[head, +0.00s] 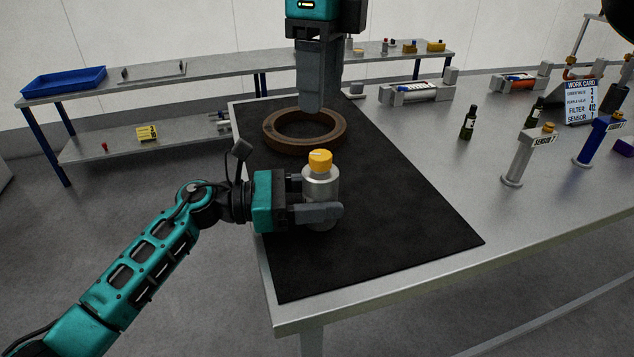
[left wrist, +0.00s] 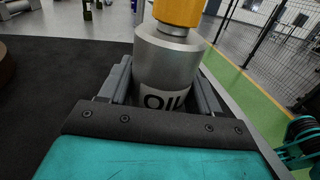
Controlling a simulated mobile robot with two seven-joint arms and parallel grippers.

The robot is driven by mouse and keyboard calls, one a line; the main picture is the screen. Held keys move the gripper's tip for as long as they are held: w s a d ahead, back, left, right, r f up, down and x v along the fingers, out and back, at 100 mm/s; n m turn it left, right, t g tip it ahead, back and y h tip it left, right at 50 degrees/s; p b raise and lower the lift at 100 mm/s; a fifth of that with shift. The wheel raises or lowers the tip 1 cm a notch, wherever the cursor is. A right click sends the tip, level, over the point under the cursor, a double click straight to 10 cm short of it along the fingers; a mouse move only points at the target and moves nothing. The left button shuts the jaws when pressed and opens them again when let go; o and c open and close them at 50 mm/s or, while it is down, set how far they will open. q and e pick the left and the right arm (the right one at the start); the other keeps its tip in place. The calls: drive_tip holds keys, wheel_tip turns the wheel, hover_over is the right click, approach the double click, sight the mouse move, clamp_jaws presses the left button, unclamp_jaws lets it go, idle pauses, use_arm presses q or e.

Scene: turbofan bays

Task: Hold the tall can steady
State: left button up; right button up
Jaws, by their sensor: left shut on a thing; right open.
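The tall can (head: 320,187) is a silver cylinder with a yellow cap, upright on the black mat (head: 400,225) near the mat's left edge. My left gripper (head: 318,202) is shut around the can's body from the left. In the left wrist view the can (left wrist: 168,62) stands between the two fingers, with an "OIL" label partly hidden by the gripper. My right gripper (head: 310,105) is open, pointing down above and behind the can, near the brown ring. It appears empty, and its fingers overlap in the head view.
The brown ring (head: 271,130) lies on the mat behind the can. To the right are a dark bottle (head: 468,123), a sensor post (head: 518,160), a blue sensor post (head: 590,145) and a work card (head: 579,103). A back shelf holds a blue tray (head: 63,82). The mat's front right is clear.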

sight(308, 173)
drive_tip(key=f+m+g+y, duration=0.1)
drive_tip(key=m, duration=0.1)
drive_tip(key=f+m+g+y, duration=0.2)
drive_tip(key=m, duration=0.1)
drive_tip(key=shift+d+f+m+g, duration=0.3)
drive_tip(key=shift+d+f, duration=0.05)
drive_tip(key=f+m+g+y, duration=0.1)
drive_tip(key=m, duration=0.1)
drive_tip(key=d+f+m+g+y, duration=0.1)
drive_tip(key=m+y, duration=0.1)
drive_tip(key=m, duration=0.1)
drive_tip(key=w+f+m+g+y, duration=0.1)
drive_tip(key=m, duration=0.1)
drive_tip(key=shift+d+f+m+y, duration=0.1)
drive_tip(key=shift+d+m+y, duration=0.2)
drive_tip(key=shift+d+m, duration=0.1)
drive_tip(key=w+d+f+m+y, duration=0.3)
drive_tip(key=d+f+m+y, duration=0.35)
drive_tip(key=m, duration=0.65)
drive_tip(key=s+a, duration=0.1)
drive_tip(key=a, duration=0.2)
drive_tip(key=s+a+r+y, duration=0.1)
drive_tip(key=s+a, duration=0.1)
drive_tip(key=a, duration=0.2)
drive_tip(key=s+a+y, duration=0.1)
drive_tip(key=a, duration=0.2)
drive_tip(key=shift+s+a+r+g, duration=0.3)
drive_tip(key=shift+s+a+r, duration=0.05)
drive_tip(key=shift+s+a, duration=0.05)
drive_tip(key=c, duration=1)
